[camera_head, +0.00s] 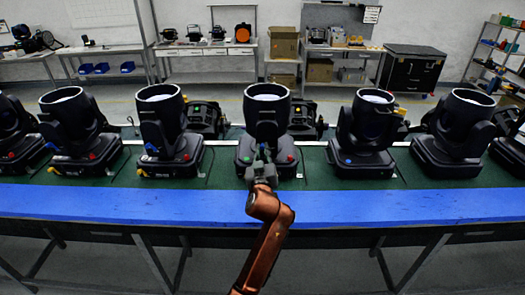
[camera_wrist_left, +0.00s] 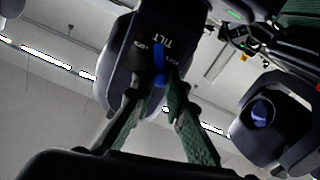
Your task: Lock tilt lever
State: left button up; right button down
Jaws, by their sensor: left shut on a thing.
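The middle moving-head light (camera_head: 267,120) stands upright on the green bench top, its round lens facing up. My left gripper (camera_head: 261,158) is at its front side. In the left wrist view, a black housing (camera_wrist_left: 125,62) bears the white word TILT, and a small blue tilt lever (camera_wrist_left: 159,58) sticks out beside it. The two green-padded fingers of my left gripper (camera_wrist_left: 160,84) are shut on the lever's near end. My right gripper is out of view.
More lights stand in a row on both sides, such as one at the left (camera_head: 162,115) and one at the right (camera_head: 370,120). A blue strip (camera_head: 130,204) runs along the bench's front edge and is clear. Workbenches and shelves stand behind.

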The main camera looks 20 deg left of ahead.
aim_at(271, 144)
pick_arm(q)
grip_shut()
jog(key=shift+d+r+m+p, duration=0.15)
jog(key=shift+r+m+p, duration=0.1)
jog(key=shift+m+p, duration=0.4)
jog(key=m+p, duration=0.1)
jog(key=m, duration=0.1)
jog(key=d+m+p, duration=0.1)
jog(key=m+p, duration=0.1)
jog(key=d+m+p, duration=0.1)
jog(key=m+p, duration=0.1)
jog(key=shift+w+r+m, duration=0.1)
jog(key=shift+w+m, duration=0.2)
jog(key=shift+m, duration=0.05)
jog(key=shift+w+d+f+m+p, duration=0.15)
jog(key=shift+d+m+p, duration=0.1)
jog(key=shift+m+p, duration=0.55)
jog(key=shift+d+f+m+p, duration=0.15)
jog(key=shift+m+p, duration=0.25)
jog(key=shift+m, duration=0.7)
jog(key=shift+d, duration=0.1)
jog(key=o, duration=0.7)
grip_release()
